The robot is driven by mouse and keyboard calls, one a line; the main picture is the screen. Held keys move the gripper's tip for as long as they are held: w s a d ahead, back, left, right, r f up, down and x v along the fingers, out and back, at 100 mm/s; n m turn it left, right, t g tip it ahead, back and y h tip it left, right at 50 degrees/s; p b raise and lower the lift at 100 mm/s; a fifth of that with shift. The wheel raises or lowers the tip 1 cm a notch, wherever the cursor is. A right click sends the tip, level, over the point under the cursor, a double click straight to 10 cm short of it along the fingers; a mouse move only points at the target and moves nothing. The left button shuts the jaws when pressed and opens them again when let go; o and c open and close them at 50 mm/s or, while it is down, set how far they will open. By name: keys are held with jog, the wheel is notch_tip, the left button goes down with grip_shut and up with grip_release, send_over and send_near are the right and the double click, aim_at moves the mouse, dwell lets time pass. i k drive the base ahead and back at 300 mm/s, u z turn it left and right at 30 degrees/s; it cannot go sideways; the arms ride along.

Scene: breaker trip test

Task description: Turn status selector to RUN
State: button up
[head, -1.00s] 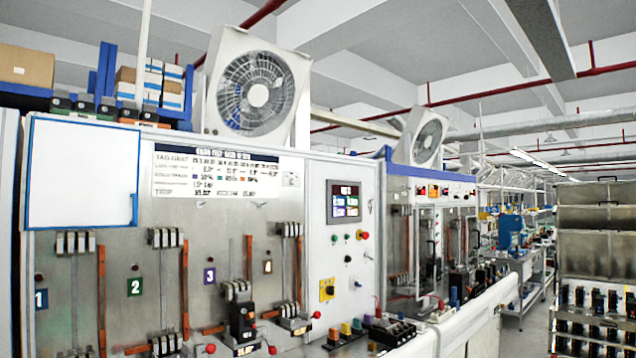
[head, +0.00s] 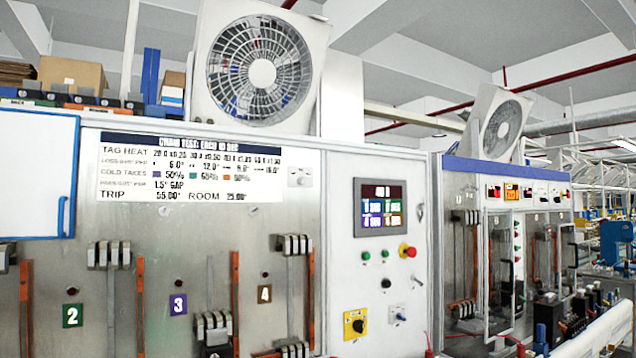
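A rotary selector (head: 356,325) with a black knob on a yellow plate sits low on the white control panel of the test bench. It is the likeliest status selector, but its labels are too small to read and I cannot tell its position. To its right is a small switch on a light plate (head: 398,314). Above are two green buttons, a black knob (head: 386,283) and a red knob on a yellow collar (head: 408,251). A display (head: 381,207) shows coloured readouts above them. My gripper is not in view.
The metal bench face (head: 200,240) carries numbered stations 2, 3 and 4 with orange vertical bars and grey clamp blocks. A large fan (head: 261,73) stands on top. A second bench with a blue top edge (head: 505,170) continues to the right. A blue-framed white board (head: 35,175) is at left.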

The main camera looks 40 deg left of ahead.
aim_at(301, 180)
jog(key=u, duration=0.3)
jog(key=i, duration=0.75)
jog(key=u, duration=0.6)
